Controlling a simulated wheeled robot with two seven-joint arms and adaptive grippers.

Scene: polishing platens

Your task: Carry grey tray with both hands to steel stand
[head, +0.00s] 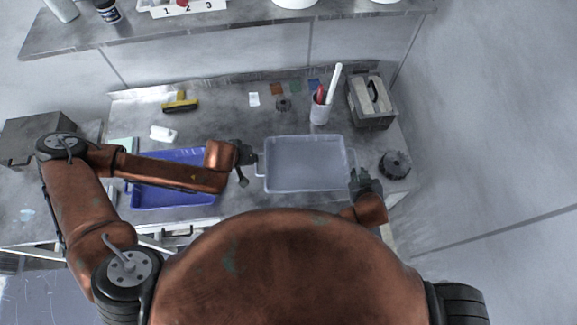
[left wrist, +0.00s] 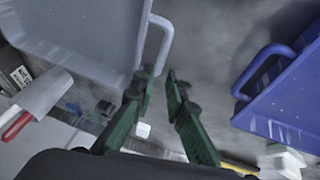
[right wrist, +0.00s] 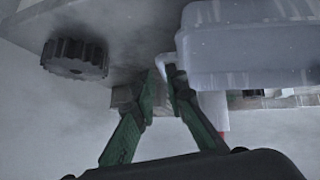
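The grey tray (head: 305,165) is empty and sits on the worktop right of centre, with a loop handle at each short end. My left gripper (head: 247,163) is beside its left handle. In the left wrist view its fingers (left wrist: 159,72) are apart and empty, with the tray handle (left wrist: 160,35) just beyond the tips. My right gripper (head: 360,178) is at the tray's right end. In the right wrist view its fingertips (right wrist: 162,70) are apart, close to the other handle (right wrist: 168,58); I cannot tell whether they touch it. I cannot tell which thing is the steel stand.
A blue tray (head: 150,202) lies left under my left arm. A grey metal block (head: 30,150) stands far left. Behind the grey tray are a cup (head: 319,113) and a grey box (head: 372,115). A black knob (head: 395,164) is right. A shelf (head: 240,28) crosses the back.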

